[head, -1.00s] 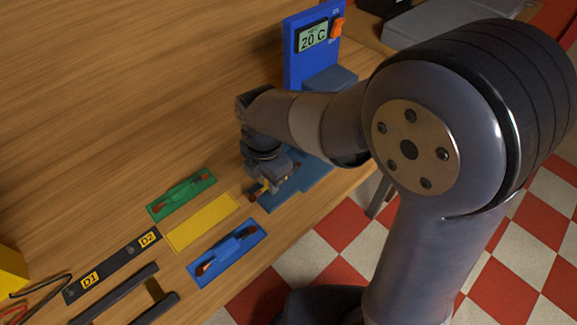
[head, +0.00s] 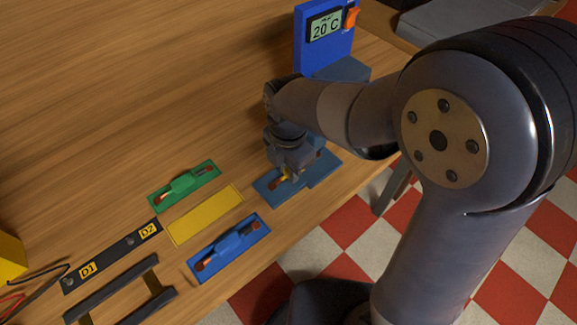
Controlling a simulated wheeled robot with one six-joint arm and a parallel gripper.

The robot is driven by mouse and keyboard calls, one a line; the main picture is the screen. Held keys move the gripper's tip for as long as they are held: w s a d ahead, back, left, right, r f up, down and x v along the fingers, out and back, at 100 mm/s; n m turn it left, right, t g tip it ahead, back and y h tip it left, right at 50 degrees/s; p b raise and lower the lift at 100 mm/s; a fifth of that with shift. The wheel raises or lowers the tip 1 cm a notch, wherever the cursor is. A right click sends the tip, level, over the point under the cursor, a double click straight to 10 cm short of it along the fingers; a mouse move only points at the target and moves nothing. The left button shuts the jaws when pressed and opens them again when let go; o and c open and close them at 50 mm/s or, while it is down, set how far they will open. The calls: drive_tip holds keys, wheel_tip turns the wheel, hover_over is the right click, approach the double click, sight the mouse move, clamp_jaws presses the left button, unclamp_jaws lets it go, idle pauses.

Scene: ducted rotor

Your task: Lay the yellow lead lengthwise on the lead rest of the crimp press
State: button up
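My gripper (head: 289,171) points down over the plate and appears shut on the yellow lead, with the fingertips mostly hidden. Whether the lead touches the plate cannot be told. The yellow tray (head: 205,215) is empty.
A green tray (head: 156,206) and a blue tray (head: 236,256) each hold a lead of their colour. A blue unit (head: 311,56) reading 20 C stands behind my arm. A black D1/D2 strip (head: 108,256) and dark frame (head: 106,290) lie left. The back bench is clear.

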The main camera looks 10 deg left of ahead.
drive_tip(key=o, duration=0.4)
drive_tip(key=shift+o, duration=0.2)
drive_tip(key=shift+r, duration=0.1)
wheel_tip(320, 180, up, 12)
drive_tip(key=shift+p, duration=0.3)
drive_tip(key=shift+r, duration=0.1)
